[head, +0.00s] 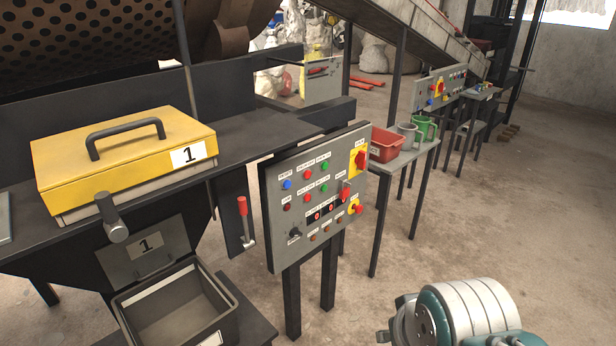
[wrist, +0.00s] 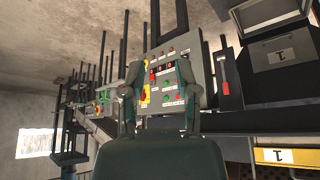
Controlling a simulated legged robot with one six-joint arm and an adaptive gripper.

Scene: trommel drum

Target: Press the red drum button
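The grey control panel (head: 277,215) stands on dark posts in the middle of the head view. Two red buttons, an upper one (head: 307,174) and a lower one (head: 307,198), sit in its button rows. Their labels are too small to read for certain which is the drum one. In the wrist view, upside down, the panel (wrist: 196,66) lies beyond my gripper (wrist: 158,78). My gripper's two fingers are apart with nothing between them, framing the panel, and appear clear of it. My fingers are out of the head view; part of my arm shows at its lower right.
The panel also has a red knob on a yellow plate (head: 360,160), blue and green buttons, and switches. A red-handled lever (head: 243,215) hangs left of it. A yellow lidded box (head: 120,160) is further left. A table with a red bin (head: 386,145) stands right. Floor in front is open.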

